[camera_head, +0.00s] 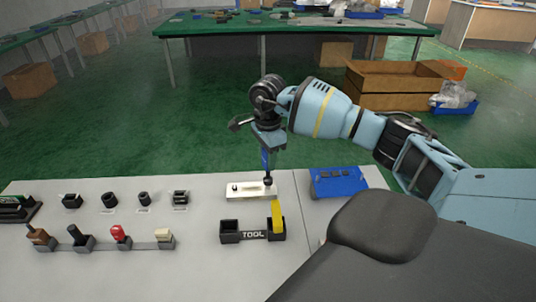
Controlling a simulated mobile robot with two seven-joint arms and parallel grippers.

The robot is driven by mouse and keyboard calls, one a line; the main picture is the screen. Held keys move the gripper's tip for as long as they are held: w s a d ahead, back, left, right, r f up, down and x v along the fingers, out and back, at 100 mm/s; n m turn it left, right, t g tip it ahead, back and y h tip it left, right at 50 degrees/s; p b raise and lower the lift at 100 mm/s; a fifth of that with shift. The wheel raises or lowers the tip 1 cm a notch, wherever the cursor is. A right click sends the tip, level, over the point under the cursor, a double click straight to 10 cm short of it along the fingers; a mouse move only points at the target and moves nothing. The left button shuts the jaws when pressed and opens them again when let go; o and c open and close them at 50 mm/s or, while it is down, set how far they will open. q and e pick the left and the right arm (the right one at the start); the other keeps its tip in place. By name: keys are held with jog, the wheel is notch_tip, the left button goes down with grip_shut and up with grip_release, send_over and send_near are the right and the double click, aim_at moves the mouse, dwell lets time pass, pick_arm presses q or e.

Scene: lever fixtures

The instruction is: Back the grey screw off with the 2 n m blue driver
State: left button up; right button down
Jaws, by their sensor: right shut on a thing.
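My right gripper (268,143) points down, shut on the blue driver (265,159). The driver stands close to upright, with its thin dark shaft running down to the right part of a white block (250,193) on the table. A dark round piece (268,181) sits at the foot of the shaft. I cannot tell whether it is the grey screw, or whether the tip is seated in it. A small dark spot shows at the block's left part. My left gripper is out of view.
A black holder marked TOOL (252,236) stands in front of the block, with a yellow driver (277,214) in its right slot. A blue tray (338,183) lies to the right. Several small fixtures and levers (121,236) stand at the left.

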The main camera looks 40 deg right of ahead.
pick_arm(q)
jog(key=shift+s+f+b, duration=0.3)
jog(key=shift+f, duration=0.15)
pick_arm(e)
jog(key=shift+f, duration=0.85)
jog(key=n, duration=0.5)
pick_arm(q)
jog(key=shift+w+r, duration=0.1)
pick_arm(e)
jog(key=shift+r, duration=0.1)
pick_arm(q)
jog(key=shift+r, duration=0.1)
pick_arm(e)
jog(key=shift+r, duration=0.15)
